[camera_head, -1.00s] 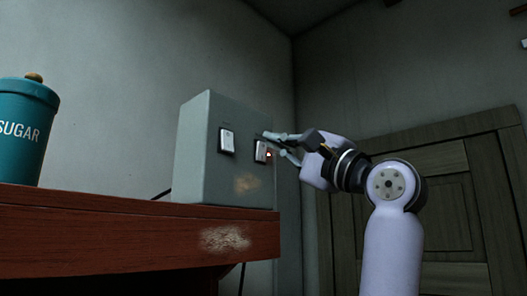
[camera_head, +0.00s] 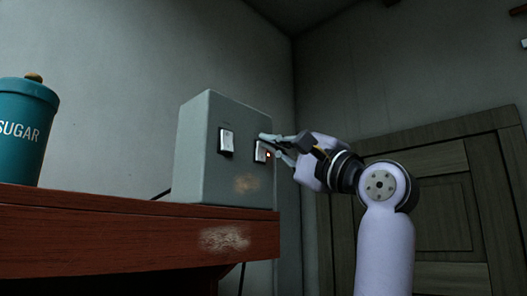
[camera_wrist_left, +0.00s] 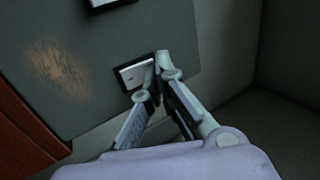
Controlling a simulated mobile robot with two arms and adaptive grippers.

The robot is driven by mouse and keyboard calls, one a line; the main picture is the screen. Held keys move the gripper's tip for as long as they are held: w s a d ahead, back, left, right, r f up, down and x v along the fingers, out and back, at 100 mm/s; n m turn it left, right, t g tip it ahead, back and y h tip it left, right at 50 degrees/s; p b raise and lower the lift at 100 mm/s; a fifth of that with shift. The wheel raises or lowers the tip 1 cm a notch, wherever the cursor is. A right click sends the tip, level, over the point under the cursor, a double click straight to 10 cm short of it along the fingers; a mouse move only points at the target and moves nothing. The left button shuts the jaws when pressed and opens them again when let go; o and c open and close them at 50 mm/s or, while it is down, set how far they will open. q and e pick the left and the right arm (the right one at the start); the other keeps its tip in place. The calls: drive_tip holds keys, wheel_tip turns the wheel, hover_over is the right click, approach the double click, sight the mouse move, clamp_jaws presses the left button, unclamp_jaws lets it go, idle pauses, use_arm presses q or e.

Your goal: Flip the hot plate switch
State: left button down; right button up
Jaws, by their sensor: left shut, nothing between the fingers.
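A grey control box (camera_head: 200,155) stands on the wooden shelf. Its front has two white rocker switches in dark frames: a left one (camera_head: 227,142) and a right one (camera_head: 259,152). My right gripper is not in view.
A teal sugar canister (camera_head: 22,130) stands on the reddish wooden shelf (camera_head: 120,235), left of the box. A dark cable (camera_head: 161,194) runs behind the box. A wooden door (camera_head: 440,200) is at the right. The space around the box front looks clear.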

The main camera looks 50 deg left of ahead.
use_arm(q)
drive_tip(key=shift+a, duration=0.25)
drive_tip(key=d, duration=0.7)
drive_tip(key=shift+w, duration=0.35)
idle(0.5)
